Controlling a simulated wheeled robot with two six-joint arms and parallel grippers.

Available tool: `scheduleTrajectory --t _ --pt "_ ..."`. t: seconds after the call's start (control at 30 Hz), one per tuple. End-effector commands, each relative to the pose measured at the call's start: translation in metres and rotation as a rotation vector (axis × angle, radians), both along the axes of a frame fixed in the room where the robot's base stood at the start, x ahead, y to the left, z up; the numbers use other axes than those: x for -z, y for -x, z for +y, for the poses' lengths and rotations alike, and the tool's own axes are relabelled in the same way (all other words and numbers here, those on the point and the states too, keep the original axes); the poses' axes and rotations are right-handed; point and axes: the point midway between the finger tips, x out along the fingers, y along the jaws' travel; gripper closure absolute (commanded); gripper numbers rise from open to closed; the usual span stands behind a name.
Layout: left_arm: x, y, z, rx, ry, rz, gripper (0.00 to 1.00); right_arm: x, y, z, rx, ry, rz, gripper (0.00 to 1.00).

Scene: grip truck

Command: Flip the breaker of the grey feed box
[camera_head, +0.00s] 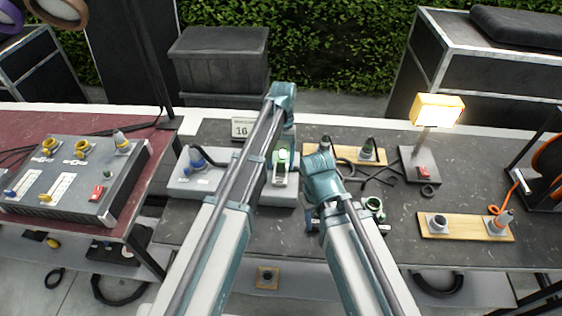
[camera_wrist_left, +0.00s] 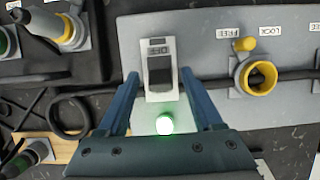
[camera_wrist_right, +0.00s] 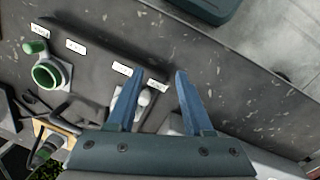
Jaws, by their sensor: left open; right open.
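The light grey feed box (camera_head: 205,183) sits on the dark table, partly hidden by my left arm. Its breaker (camera_wrist_left: 160,75), a pale housing with a dark rocker and an OFF label, shows in the left wrist view. A green lamp (camera_wrist_left: 165,124) glows beside it. My left gripper (camera_wrist_left: 162,85) is open, with its fingers on either side of the breaker; contact cannot be told. A yellow socket (camera_wrist_left: 256,75) with FREE and LOCK labels is on the box. My right gripper (camera_wrist_right: 158,76) is open above a dark surface, near a small white knob-like part (camera_wrist_right: 144,98).
A green socket (camera_wrist_right: 50,74) lies left of my right gripper. A wooden board (camera_head: 435,233) with connectors and a lit lamp (camera_head: 437,109) stand at the right. Cables cross the dark table.

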Motion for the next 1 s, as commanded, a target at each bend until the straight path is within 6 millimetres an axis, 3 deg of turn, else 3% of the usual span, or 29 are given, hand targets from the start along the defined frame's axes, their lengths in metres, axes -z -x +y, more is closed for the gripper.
scheduleTrajectory --t 0.37,1.0 --pt "-0.020 -0.007 0.000 0.000 0.000 0.000 0.32 -0.020 0.000 0.000 0.000 0.000 0.000 0.49" --pt "-0.113 -0.043 0.000 -0.001 0.000 0.000 0.32 -0.113 0.000 0.000 0.001 -0.001 0.000 0.49"
